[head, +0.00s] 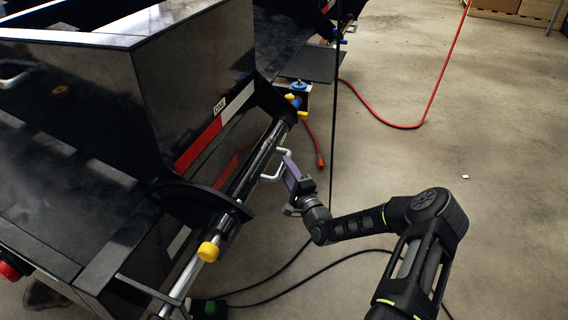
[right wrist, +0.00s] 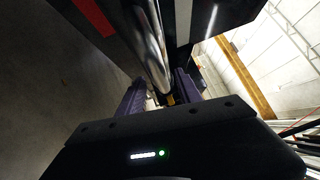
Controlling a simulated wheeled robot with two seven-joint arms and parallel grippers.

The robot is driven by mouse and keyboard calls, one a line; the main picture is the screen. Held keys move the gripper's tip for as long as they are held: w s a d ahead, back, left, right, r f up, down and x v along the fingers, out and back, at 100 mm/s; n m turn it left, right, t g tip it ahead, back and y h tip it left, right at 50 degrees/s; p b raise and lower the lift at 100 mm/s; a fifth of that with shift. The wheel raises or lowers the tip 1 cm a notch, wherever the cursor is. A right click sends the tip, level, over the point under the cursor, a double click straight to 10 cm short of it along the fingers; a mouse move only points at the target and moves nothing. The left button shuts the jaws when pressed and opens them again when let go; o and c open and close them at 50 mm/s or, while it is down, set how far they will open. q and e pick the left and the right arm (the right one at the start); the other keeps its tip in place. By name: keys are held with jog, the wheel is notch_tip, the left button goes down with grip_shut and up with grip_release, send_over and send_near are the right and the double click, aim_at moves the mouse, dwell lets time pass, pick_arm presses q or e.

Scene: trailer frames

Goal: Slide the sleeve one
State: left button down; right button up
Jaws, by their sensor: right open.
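A black trailer frame (head: 200,75) fills the left side of the head view and carries a small label reading "ONE" (head: 219,106). Along its lower edge runs a shiny metal rod (head: 243,178) with a dark sleeve-like part (head: 268,142) and a pale bent handle (head: 270,177). My right gripper (head: 289,172) is open beside the handle, its purple finger over part of it. In the right wrist view, the purple fingers (right wrist: 158,97) stand apart, with a shiny metal bar (right wrist: 150,45) just beyond them. I cannot tell whether they touch the handle. My left gripper is not in view.
Yellow knobs (head: 208,251) and a blue fitting (head: 299,86) sit along the rod. A thin black upright line (head: 334,130) stands behind the gripper. A red hose (head: 405,126) and black cables (head: 300,265) lie on the floor. Open concrete lies to the right.

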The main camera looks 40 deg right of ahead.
jog(key=p+v, duration=0.1)
jog(key=v, duration=0.4)
jog(key=shift+s, duration=0.1)
dwell(0.4)
